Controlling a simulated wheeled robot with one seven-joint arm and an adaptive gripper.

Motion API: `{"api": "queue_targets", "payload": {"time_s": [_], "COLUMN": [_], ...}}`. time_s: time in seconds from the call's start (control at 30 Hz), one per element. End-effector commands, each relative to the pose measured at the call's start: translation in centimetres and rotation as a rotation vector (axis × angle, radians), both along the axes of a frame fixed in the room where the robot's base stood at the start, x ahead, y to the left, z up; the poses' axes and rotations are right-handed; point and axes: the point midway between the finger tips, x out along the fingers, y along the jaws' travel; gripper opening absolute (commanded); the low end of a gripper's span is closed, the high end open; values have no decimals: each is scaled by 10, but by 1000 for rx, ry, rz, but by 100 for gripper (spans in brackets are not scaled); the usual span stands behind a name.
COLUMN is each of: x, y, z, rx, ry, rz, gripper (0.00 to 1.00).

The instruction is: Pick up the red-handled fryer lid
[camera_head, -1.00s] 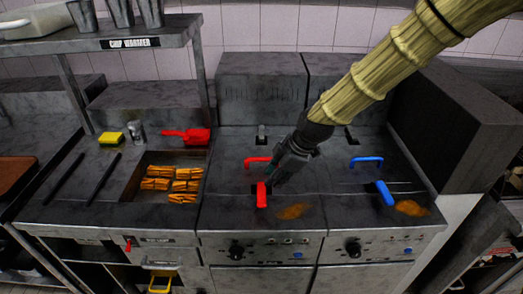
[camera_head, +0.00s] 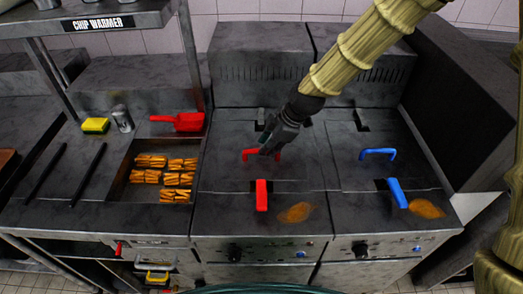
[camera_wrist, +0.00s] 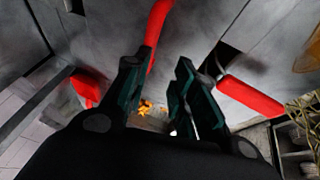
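The fryer lid (camera_head: 225,170) is a dark grey plate on the left fryer, with a red arched handle (camera_head: 248,155). My gripper (camera_head: 268,149) is over the right part of that handle and hides some of it. In the wrist view my gripper (camera_wrist: 158,75) is open, its two dark green fingers apart. The red handle (camera_wrist: 157,25) runs down from the top edge to beside the left finger. I cannot tell whether it lies between the fingers or touches one.
A red basket handle (camera_head: 262,196) stands just in front of the lid. The right fryer has a blue lid handle (camera_head: 378,153) and blue basket handle (camera_head: 397,193). Left are a chip tray (camera_head: 122,187), red scoop (camera_head: 184,122), shaker (camera_head: 122,119) and yellow sponge (camera_head: 96,125).

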Motion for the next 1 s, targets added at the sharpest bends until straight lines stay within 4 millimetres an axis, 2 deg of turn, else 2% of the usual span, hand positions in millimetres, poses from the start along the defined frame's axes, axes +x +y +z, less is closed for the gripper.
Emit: {"api": "queue_targets", "payload": {"time_s": [0.1, 0.2, 0.47, 0.73, 1.0], "x": [11, 15, 15, 25, 28], "y": [4, 5, 12, 23, 28], "z": [-12, -17, -24, -50, -62], "rx": [0, 0, 0, 0, 0], "ry": [9, 12, 11, 16, 13], "rz": [-1, 0, -2, -2, -2], "gripper": [26, 26, 26, 26, 26]}}
